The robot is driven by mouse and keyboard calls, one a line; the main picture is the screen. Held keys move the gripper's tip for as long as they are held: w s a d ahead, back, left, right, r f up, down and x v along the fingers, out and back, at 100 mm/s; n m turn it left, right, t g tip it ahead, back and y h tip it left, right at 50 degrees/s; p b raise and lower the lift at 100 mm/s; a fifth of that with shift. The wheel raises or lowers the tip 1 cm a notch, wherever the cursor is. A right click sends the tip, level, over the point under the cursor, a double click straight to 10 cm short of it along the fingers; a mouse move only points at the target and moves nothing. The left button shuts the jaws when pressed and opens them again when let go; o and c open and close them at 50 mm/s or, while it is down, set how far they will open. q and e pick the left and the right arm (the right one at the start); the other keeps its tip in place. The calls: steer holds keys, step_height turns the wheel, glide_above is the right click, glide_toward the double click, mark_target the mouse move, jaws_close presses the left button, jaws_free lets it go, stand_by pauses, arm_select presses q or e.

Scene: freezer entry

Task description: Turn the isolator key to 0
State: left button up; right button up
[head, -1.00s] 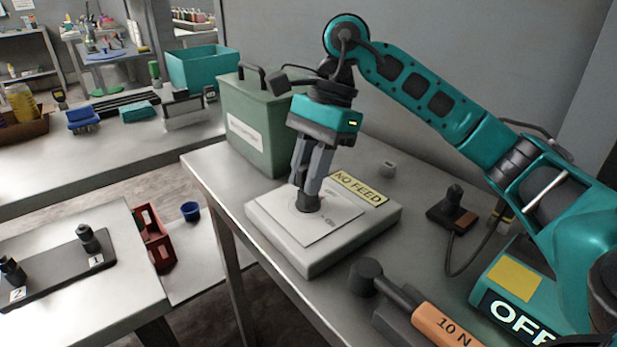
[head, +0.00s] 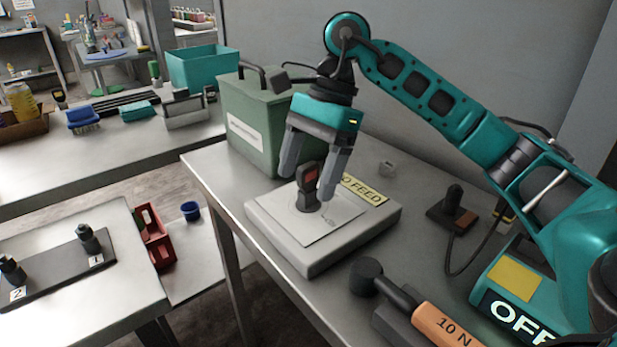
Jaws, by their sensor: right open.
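The isolator key (head: 308,188) is a dark upright grip with a red patch, on a white plate (head: 332,236) atop a pale grey box (head: 300,262) on the metal table. My right gripper (head: 312,184) points down with its jaws wide apart, one finger on each side of the key. I cannot tell whether either finger touches it. The small marks on the plate are partly hidden and too small to read. My left gripper is not in view.
A green box (head: 255,120) with a handle stands close behind. A small grey piece (head: 386,169), a dark block with a cable (head: 452,210) and an orange "10 N" tool (head: 440,325) lie to the right. A red crate (head: 153,238) sits lower left.

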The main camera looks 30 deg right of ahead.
mark_target(309, 164)
steer(key=shift+r+p, duration=2.65)
steer(key=shift+r, duration=0.9)
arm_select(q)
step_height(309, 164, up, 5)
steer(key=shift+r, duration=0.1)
arm_select(e)
steer(key=shift+d+r, duration=0.1)
steer(key=shift+r, duration=0.15)
arm_select(q)
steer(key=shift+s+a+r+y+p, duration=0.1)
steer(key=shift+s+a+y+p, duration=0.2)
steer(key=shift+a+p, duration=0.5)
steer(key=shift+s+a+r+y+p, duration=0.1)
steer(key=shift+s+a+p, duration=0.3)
steer(key=shift+p, duration=0.8)
arm_select(e)
steer(key=v, duration=1.2)
steer(key=shift+r, duration=0.15)
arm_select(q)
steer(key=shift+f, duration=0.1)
